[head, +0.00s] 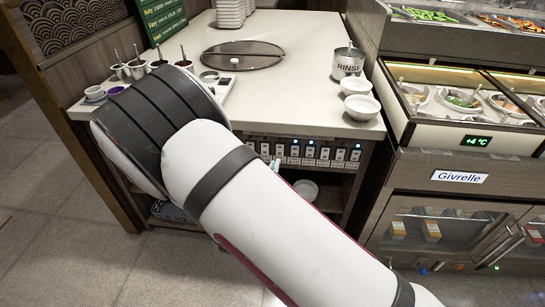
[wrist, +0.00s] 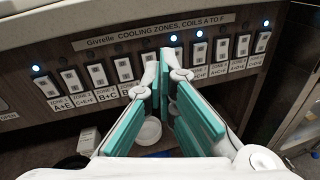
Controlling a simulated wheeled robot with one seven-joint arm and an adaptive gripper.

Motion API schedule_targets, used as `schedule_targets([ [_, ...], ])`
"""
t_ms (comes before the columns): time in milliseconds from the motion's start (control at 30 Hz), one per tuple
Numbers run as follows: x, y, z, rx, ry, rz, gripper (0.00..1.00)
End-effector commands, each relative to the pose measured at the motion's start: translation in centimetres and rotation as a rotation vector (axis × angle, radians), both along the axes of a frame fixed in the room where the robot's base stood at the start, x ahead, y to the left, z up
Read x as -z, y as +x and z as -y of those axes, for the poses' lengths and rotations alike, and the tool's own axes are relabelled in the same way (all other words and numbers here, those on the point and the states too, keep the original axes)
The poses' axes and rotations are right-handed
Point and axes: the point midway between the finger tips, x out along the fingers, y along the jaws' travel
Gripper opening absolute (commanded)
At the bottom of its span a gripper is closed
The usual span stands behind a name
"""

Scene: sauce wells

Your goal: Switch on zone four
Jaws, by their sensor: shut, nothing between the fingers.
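A row of white rocker switches on dark plates runs along the panel (wrist: 155,42) marked "Givrelle COOLING ZONES, COILS A TO F" in the wrist view. The leftmost switch (wrist: 68,80) pair includes one with a lit blue lamp (wrist: 37,68). A switch without a lit lamp (wrist: 123,69) stands just left of my fingertips. My gripper (wrist: 165,62) is shut and empty, its tips before the middle of the row, hiding part of it. Contact cannot be told.
The counter (head: 290,110) overhangs the panel. White bowls (head: 361,106) and a RINSE pot (head: 347,63) stand on it. A refrigerated display (head: 465,110) stands to the right. Below the panel, a shelf holds a white bowl (wrist: 149,131).

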Motion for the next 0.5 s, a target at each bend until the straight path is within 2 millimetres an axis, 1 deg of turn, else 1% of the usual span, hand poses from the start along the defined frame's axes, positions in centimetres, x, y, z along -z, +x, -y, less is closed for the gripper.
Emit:
schedule_targets([
  [33, 1.5, -0.4, -1.3, -0.056, -0.032, -0.014, 0.00],
  [100, 3.1, -0.9, -2.8, -0.121, -0.064, -0.030, 0.00],
  [200, 4.7, -1.4, -4.3, -0.185, -0.096, -0.046, 0.00],
  [333, 5.7, -1.8, -5.1, -0.225, -0.115, -0.056, 0.00],
  [500, 5.9, -1.9, -5.3, -0.232, -0.118, -0.058, 0.00],
])
